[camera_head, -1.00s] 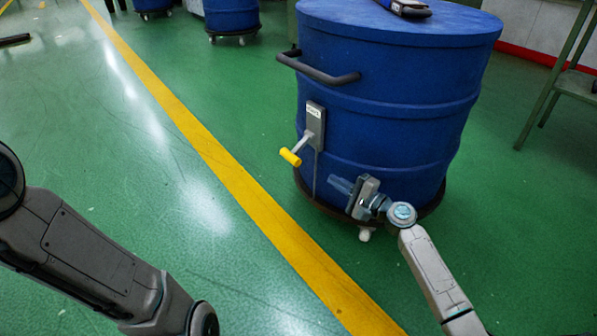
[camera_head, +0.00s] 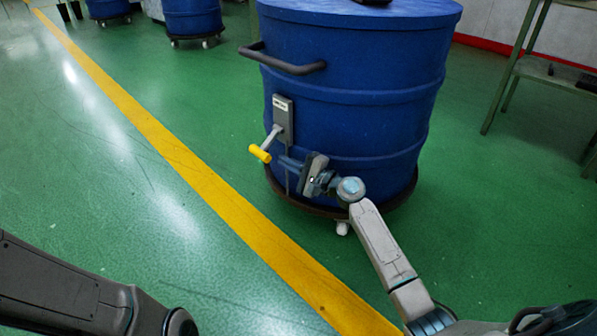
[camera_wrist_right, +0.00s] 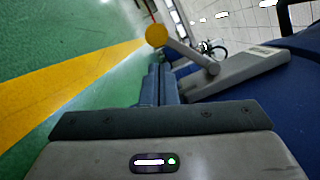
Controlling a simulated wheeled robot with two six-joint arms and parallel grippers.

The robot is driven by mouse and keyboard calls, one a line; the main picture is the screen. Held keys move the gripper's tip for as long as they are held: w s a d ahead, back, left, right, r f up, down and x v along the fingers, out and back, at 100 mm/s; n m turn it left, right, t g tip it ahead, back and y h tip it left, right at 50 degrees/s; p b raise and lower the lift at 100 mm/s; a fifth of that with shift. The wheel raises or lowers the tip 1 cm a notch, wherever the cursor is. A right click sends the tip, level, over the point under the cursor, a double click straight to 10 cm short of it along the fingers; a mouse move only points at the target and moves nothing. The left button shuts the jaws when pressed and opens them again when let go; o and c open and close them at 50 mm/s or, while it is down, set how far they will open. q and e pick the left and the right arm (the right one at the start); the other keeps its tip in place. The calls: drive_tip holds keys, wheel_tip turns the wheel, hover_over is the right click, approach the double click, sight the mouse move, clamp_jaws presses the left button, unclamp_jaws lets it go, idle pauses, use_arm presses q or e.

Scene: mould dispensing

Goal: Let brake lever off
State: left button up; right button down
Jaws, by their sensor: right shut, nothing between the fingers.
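The brake lever (camera_head: 267,145) is a grey arm with a yellow grip, pivoting on a grey labelled plate (camera_head: 283,118) on the side of the blue drum (camera_head: 345,115). It slants down and left from the plate. My right gripper (camera_head: 286,162) is shut and empty, its fingertips just right of and slightly below the yellow grip. In the right wrist view the shut fingers (camera_wrist_right: 160,84) point towards the lever, whose yellow end (camera_wrist_right: 157,36) lies beyond them; I cannot tell whether they touch. Of my left arm only links show at lower left; its gripper is out of view.
The drum stands on a dark wheeled base (camera_head: 318,209) and has a dark handle bar (camera_head: 283,60). A yellow floor line (camera_head: 190,165) runs left of it. More blue drums (camera_head: 193,18) stand behind, and a green metal stand (camera_head: 545,72) is at right. Green floor is open at left.

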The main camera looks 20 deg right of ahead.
sight(268, 143)
drive_tip(key=b+x, duration=0.1)
drive_tip(key=x, duration=0.3)
idle(0.4)
